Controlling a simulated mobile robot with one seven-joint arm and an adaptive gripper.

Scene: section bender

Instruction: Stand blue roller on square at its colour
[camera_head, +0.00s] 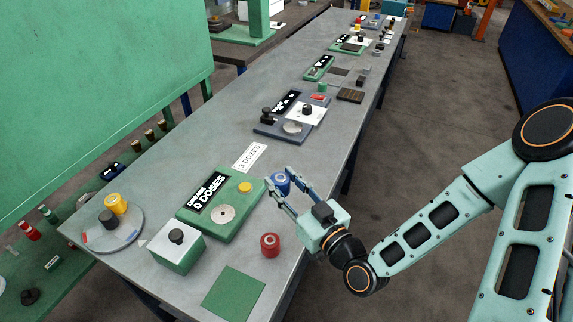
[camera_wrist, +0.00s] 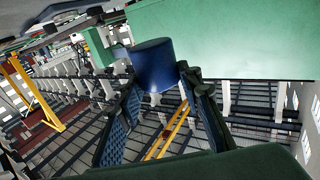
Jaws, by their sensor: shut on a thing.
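My gripper (camera_head: 268,179) is shut on the blue roller (camera_head: 282,186), with light in its upper face, above the near part of the grey bench. In the wrist view, the blue roller (camera_wrist: 153,68) shows between the fingertips. The round plate (camera_head: 92,240) at the bench's left end has small coloured marks at its rim, one red and one blue. A yellow roller (camera_head: 116,204) and a dark roller (camera_head: 109,218) stand on it. A red roller (camera_head: 270,245) stands on the bench in front of my gripper. A green square (camera_head: 233,294) lies at the near edge.
A green dispenser (camera_head: 222,207) reading "0 DOSES" has a yellow button and a metal disc. A "3 DOSES" card (camera_head: 249,157) lies behind it. A green box with a black knob (camera_head: 177,248) stands beside the round plate. More devices line the bench farther back.

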